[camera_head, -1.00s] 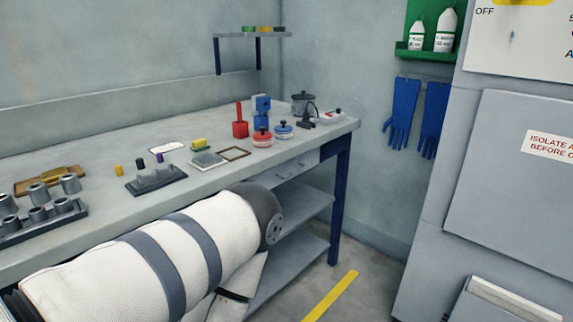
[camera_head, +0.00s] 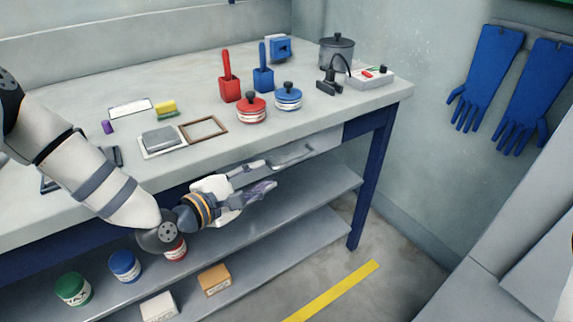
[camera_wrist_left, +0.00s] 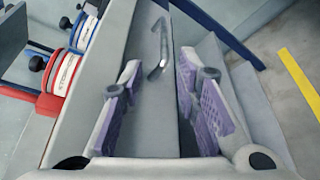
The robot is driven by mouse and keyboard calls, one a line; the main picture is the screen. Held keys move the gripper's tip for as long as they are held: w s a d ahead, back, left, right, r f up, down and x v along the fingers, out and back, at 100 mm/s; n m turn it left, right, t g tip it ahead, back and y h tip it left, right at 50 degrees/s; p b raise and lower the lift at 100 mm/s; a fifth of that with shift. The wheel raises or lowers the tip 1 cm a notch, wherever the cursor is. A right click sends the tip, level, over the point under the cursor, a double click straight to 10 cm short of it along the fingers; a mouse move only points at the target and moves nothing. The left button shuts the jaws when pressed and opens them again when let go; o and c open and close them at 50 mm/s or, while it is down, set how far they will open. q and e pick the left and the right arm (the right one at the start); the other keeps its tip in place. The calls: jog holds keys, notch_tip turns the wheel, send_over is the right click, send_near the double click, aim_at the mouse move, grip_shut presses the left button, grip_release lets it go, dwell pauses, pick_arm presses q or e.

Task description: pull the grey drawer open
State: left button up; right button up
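The grey drawer (camera_head: 325,140) sits under the table top near its right end and looks shut. Its bar handle (camera_head: 296,157) shows just beyond my left gripper (camera_head: 268,176), which points right along the table's front. In the left wrist view the metal handle (camera_wrist_left: 160,46) stands ahead, between the lines of the two purple-padded fingers. The fingers of my left gripper (camera_wrist_left: 160,100) are apart with nothing between them. The handle appears beyond the fingertips, not gripped. My right gripper is out of view.
The table (camera_head: 300,115) holds red (camera_head: 251,108) and blue (camera_head: 288,97) lidded pots above the drawer. A lower shelf (camera_head: 300,200) runs beneath the gripper, with jars and boxes further left. A blue table leg (camera_head: 372,185) stands to the right.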

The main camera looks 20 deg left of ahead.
aim_at(283, 166)
pick_arm(q)
jog(key=x, duration=0.6)
jog(key=b+x, duration=0.1)
jog(key=x, duration=0.2)
jog(key=shift+w+d+f, duration=0.25)
jog(key=shift+d+f, duration=0.05)
jog(key=shift+f, duration=0.15)
jog(key=shift+w+d, duration=0.15)
jog(key=shift+w, duration=0.35)
grip_shut()
